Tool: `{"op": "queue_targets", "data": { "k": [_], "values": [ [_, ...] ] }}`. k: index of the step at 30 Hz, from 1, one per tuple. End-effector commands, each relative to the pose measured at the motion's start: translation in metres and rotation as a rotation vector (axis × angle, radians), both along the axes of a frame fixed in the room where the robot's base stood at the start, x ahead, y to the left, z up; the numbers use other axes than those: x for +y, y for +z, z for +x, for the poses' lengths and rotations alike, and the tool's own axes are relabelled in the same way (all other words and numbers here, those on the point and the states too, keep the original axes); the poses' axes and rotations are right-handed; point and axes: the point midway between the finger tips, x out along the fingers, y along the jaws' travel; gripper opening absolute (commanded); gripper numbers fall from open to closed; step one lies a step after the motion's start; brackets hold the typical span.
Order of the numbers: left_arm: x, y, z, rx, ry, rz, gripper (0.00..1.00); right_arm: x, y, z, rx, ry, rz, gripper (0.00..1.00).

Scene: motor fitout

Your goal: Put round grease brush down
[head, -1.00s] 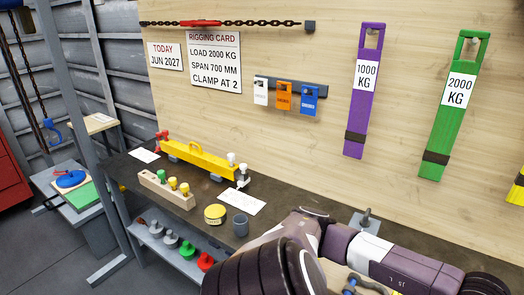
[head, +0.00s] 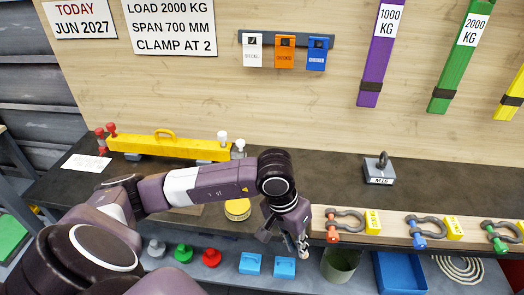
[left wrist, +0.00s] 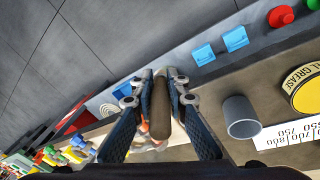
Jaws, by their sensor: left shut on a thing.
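My left gripper (head: 290,240) reaches over the front edge of the dark workbench (head: 345,178), pointing down. In the left wrist view its fingers (left wrist: 160,95) are closed on a brown-grey rod, the round grease brush (left wrist: 160,118). The brush's bristle end cannot be made out. A grey cup (left wrist: 240,117) stands on the bench beside the gripper in the wrist view; I cannot make it out in the head view. The yellow grease tin (head: 237,209) sits left of the gripper and also shows in the wrist view (left wrist: 307,92). My right gripper is not in view.
A wooden board with shackles (head: 385,226) lies along the bench front, right of the gripper. A grey weighted block (head: 379,176) stands behind it. A yellow beam (head: 170,145) lies at the back left. Blue pieces (head: 284,267), a bin (head: 340,264) and a blue tray (head: 400,272) are below.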

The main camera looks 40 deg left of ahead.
Motion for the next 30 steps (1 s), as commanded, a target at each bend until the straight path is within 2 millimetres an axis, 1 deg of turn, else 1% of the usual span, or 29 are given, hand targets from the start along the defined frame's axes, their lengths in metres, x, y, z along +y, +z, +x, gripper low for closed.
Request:
{"op": "queue_targets", "data": {
  "k": [1,2,5,6,9,12,16,18,21,26,30],
  "values": [
    [0.008,0.015,0.012,0.008,0.035,0.012,0.00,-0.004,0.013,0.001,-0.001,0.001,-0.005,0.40],
    [0.015,0.022,0.018,0.021,0.061,0.022,0.00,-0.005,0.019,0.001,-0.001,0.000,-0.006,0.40],
    [0.043,0.050,0.043,0.077,0.168,0.061,0.00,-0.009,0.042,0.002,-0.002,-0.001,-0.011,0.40],
    [0.055,0.063,0.052,0.103,0.215,0.075,0.00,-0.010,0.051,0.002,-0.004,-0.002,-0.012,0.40],
    [0.081,0.093,0.071,0.171,0.327,0.100,0.00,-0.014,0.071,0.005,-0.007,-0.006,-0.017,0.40],
    [0.101,0.120,0.082,0.230,0.417,0.115,0.00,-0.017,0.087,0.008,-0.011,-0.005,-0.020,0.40],
    [0.116,0.142,0.090,0.287,0.490,0.121,0.00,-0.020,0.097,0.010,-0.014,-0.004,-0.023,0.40],
    [0.120,0.146,0.091,0.304,0.511,0.124,0.00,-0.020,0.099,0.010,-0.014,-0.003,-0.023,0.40],
    [0.121,0.144,0.091,0.313,0.521,0.125,0.00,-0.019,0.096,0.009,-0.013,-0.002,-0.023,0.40],
    [0.121,0.128,0.091,0.315,0.520,0.125,0.00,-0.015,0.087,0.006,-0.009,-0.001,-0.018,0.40],
    [0.121,0.110,0.091,0.314,0.520,0.125,0.00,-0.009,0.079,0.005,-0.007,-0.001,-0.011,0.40]
  ]
}}
